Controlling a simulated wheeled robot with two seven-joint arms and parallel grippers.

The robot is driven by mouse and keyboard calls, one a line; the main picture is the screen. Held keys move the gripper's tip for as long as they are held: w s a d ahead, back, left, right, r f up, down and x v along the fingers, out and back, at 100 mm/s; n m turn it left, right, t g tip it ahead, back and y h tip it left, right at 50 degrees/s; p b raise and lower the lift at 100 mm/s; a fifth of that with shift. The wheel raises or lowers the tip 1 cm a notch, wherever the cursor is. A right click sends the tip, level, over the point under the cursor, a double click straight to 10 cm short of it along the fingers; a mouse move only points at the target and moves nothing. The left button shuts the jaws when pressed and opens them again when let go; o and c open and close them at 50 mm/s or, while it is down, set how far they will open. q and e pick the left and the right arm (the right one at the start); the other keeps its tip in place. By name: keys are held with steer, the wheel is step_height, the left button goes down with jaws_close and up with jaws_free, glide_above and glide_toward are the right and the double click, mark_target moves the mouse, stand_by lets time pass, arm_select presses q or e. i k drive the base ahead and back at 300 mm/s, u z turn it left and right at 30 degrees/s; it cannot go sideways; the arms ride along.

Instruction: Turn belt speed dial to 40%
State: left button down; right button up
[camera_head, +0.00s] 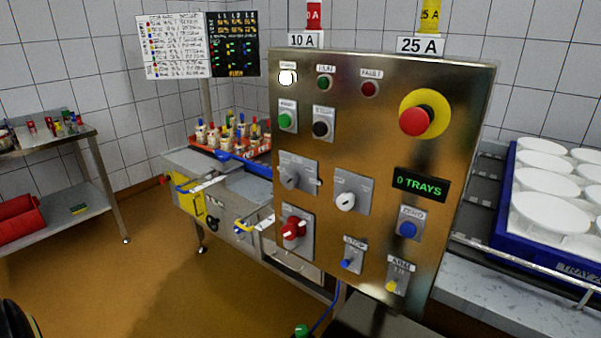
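A brass-coloured control panel (375,120) fills the middle. Two dial plates sit halfway down it. The right one has a round white knob (345,201) with a small dark mark. The left one has a grey knob (290,178). Their labels are too small to read, so I cannot tell which is the belt speed dial or what either is set to. Below them is a red rotary switch (293,228) on a grey plate. Neither gripper can be made out in this view, and nothing touches the knobs.
A red emergency button (414,121) sticks out at the upper right. A green display (420,184) reads "0 TRAYS". Blue (408,229) and yellow (392,285) controls sit lower. A blue tray (505,240) of white moulds is at right.

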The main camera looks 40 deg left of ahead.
mark_target(290, 180)
steer(key=u, duration=1.25)
